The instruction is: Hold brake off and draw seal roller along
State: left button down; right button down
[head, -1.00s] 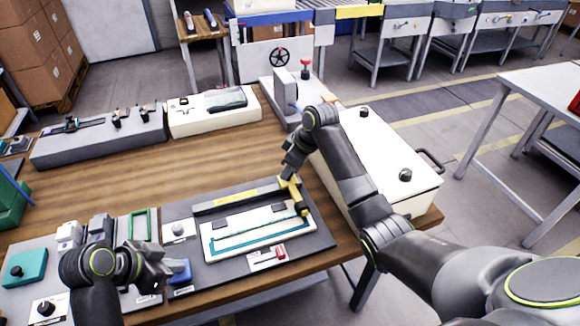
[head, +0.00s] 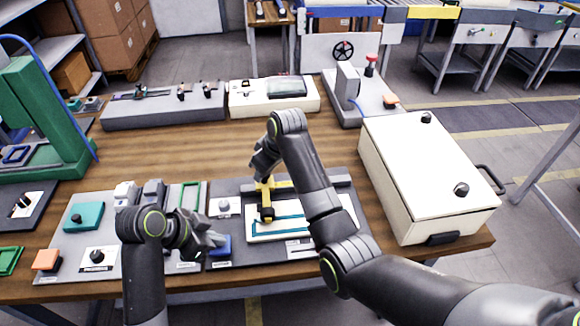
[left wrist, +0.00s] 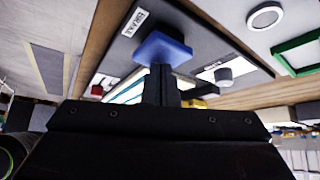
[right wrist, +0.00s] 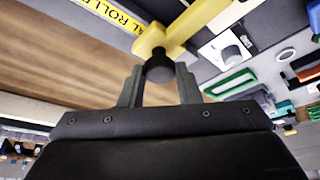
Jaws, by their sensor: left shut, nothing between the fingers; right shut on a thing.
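My left gripper (head: 214,241) is shut and empty, its fingertips at the blue brake pad (head: 223,249). The left wrist view shows the closed fingertips against the blue pad (left wrist: 163,50), beside a brake label. My right gripper (head: 262,176) is shut on the dark knob (right wrist: 159,68) of the yellow seal roller (right wrist: 172,38). The yellow roller (head: 266,199) stands across the left end of the white tray (head: 285,237) with the teal strip. My right arm hides part of the tray and the dark rail behind it.
A cream lidded box (head: 430,180) stands to the right of the tray. A grey panel (head: 75,245) with a teal block and knobs lies to the left. The wooden table (head: 190,150) is bare behind the fixture. Grey and white stations line the back.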

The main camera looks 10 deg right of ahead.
pick_arm(q)
jog(key=shift+f, duration=0.1)
pick_arm(e)
jog(key=shift+a, duration=0.9)
pick_arm(q)
jog(key=shift+d, duration=0.1)
pick_arm(e)
jog(key=shift+a, duration=0.15)
